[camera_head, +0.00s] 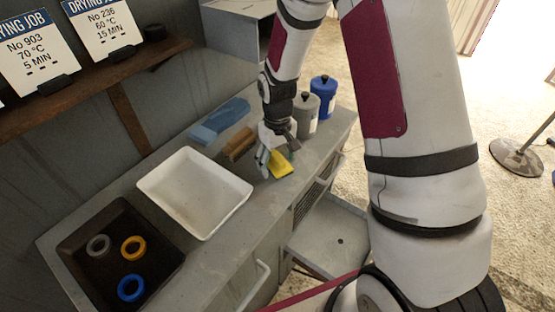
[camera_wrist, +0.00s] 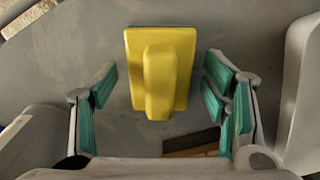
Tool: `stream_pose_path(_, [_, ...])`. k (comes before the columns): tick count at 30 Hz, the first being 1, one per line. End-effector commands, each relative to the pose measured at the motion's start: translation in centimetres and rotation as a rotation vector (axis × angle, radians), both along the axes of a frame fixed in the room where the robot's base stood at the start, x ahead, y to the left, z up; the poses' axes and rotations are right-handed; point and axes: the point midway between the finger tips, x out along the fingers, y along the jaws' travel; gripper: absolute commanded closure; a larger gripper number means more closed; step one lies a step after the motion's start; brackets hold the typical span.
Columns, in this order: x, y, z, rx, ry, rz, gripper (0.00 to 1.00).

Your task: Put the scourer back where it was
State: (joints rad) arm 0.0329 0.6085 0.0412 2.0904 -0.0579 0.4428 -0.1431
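A yellow block with a raised grip, which looks like the scourer (camera_head: 281,166), lies on the grey worktop (camera_head: 262,195) near its front edge. In the wrist view the scourer (camera_wrist: 160,72) lies ahead of my gripper, its raised grip between the lines of the two fingers. My gripper (camera_head: 267,159) is open and empty, close above and beside the scourer. Its teal-padded fingers (camera_wrist: 160,88) are spread wide in the wrist view, with a gap on each side of the scourer. My gripper partly hides the scourer's left side in the head view.
A white tray (camera_head: 150,184) stands left of the scourer. A brown brush-like block (camera_head: 239,144) and a blue piece (camera_head: 220,121) lie behind it. Grey (camera_head: 304,115) and blue (camera_head: 323,94) canisters stand right. A dark tray (camera_head: 112,210) holds rings; an open drawer (camera_head: 330,238) juts out below.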

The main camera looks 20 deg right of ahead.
Motion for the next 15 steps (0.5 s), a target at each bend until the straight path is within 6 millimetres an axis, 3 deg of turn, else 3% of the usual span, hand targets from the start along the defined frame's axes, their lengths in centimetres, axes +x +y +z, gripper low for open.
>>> stream_pose_path(8, [0.1, 0.0, 1.1, 0.001, -0.003, 0.000, 0.32])
stream_pose_path(15, [0.2, 0.0, 5.7, 0.000, -0.007, -0.001, 0.32])
